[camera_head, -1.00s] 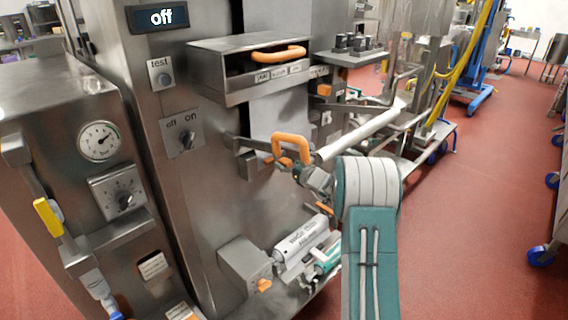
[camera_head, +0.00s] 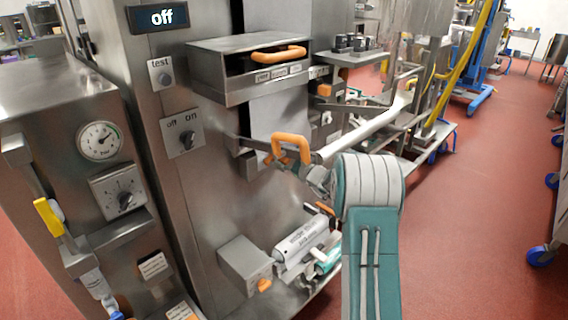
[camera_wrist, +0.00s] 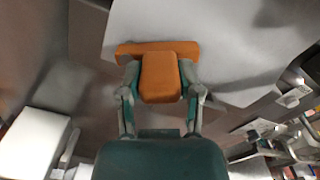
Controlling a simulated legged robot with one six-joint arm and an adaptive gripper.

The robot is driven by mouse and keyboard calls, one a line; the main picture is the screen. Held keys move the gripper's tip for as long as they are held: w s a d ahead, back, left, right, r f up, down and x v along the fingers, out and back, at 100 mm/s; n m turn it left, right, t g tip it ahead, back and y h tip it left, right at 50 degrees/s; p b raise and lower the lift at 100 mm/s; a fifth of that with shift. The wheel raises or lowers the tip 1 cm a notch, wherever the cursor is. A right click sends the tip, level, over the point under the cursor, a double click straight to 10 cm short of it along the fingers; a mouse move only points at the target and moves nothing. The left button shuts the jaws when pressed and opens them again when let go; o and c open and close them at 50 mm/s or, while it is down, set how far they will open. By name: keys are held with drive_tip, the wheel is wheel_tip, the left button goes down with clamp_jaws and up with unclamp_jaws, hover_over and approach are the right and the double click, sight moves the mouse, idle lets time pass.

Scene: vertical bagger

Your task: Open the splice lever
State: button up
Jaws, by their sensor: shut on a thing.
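The splice lever seems to be the part with the orange handle (camera_head: 291,146), on a metal bracket (camera_head: 246,146) at the front of the steel cabinet. In the wrist view the orange handle (camera_wrist: 160,75) sits between my two fingers. My gripper (camera_wrist: 162,88) is shut on it, one finger on each side. In the head view my gripper (camera_head: 298,168) reaches the handle from below right, and my arm partly hides the fingers. A pale film sheet (camera_wrist: 220,45) lies behind the handle in the wrist view.
A drawer with an orange handle (camera_head: 278,54) is above the lever. A labelled white roll (camera_head: 301,243) is below. A long white roller (camera_head: 362,132) runs right of my gripper. A knob panel (camera_head: 182,134) is to the left.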

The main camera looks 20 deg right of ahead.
drive_tip(key=n, duration=0.2)
drive_tip(key=r+n, duration=0.1)
drive_tip(key=n, duration=0.1)
drive_tip(key=a+n, duration=0.1)
drive_tip(key=n, duration=0.1)
drive_tip(key=shift+s+a+r, duration=0.1)
drive_tip(key=shift+s+r, duration=0.05)
drive_tip(key=shift+r, duration=0.15)
drive_tip(key=shift+s+a+r+n, duration=0.1)
drive_tip(key=shift+a+n, duration=0.15)
drive_tip(key=shift+n, duration=0.8)
drive_tip(key=shift+s+a+r+n, duration=0.1)
drive_tip(key=shift+a+n, duration=0.2)
drive_tip(key=shift+n, duration=0.7)
drive_tip(key=shift+s+a+r+n, duration=0.1)
drive_tip(key=shift+a+n, duration=0.15)
drive_tip(key=shift+n, duration=0.8)
drive_tip(key=o, duration=1.2)
drive_tip(key=shift+f, duration=0.15)
drive_tip(key=shift+v, duration=2.55)
